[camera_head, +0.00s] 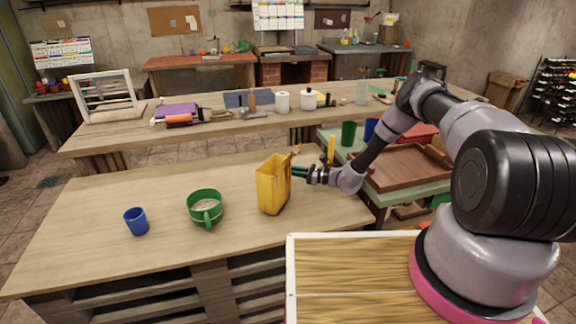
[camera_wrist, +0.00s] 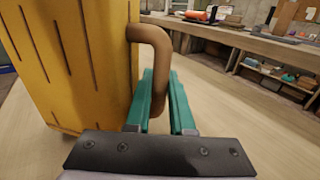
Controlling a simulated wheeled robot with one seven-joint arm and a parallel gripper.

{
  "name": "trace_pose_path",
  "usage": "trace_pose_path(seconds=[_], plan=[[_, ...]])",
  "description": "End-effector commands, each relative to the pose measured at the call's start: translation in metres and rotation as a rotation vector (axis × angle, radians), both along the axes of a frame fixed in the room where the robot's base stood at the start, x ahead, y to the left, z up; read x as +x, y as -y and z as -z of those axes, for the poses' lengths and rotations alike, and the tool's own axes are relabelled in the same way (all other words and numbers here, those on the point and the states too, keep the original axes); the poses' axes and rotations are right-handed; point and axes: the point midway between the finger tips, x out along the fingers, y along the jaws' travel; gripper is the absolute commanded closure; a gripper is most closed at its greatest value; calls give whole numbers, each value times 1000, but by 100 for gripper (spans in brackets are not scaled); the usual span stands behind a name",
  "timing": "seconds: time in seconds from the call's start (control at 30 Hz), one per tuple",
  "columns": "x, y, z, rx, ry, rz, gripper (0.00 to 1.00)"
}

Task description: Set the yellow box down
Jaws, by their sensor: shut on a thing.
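The yellow box (camera_head: 273,186) is an upright, open-topped container with dark slots and a brown handle, over the near wooden table (camera_head: 90,225). My gripper (camera_head: 304,175) reaches in from the right at the box's side. In the wrist view my gripper (camera_wrist: 161,78) has its teal fingers closed on the brown handle (camera_wrist: 152,38), and the yellow box (camera_wrist: 75,60) fills the left. The box's base is at or just above the tabletop; I cannot tell whether it touches.
A green mug (camera_head: 205,208) and a blue cup (camera_head: 136,221) stand left of the box. A brown tray (camera_head: 405,166) and a green cup (camera_head: 348,133) are on the side table at right. The near table's left and back areas are clear.

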Motion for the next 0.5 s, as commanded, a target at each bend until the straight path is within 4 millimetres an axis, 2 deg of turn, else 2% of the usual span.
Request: trace_pose_path(seconds=[0.5], plan=[[0,0,5,1,0,0,100]])
